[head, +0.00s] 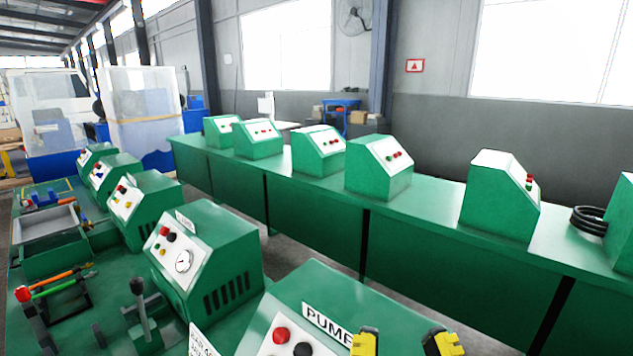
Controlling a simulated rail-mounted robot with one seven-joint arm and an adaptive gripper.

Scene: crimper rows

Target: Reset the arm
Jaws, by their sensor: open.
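My gripper (405,343) shows at the bottom edge of the head view, right of centre. Only its two yellow-and-black fingertips are in the picture, and they stand apart with nothing visible between them. They appear in front of the right part of a green box marked PUMP (318,310). I cannot tell whether they touch it. The rest of my arm is out of view.
A green box with a gauge (212,262) stands left of the PUMP box. A lever (141,315), a grey tray (48,228) and orange- and green-handled tools (55,284) are at the left. A long green bench (430,215) with several control boxes runs behind.

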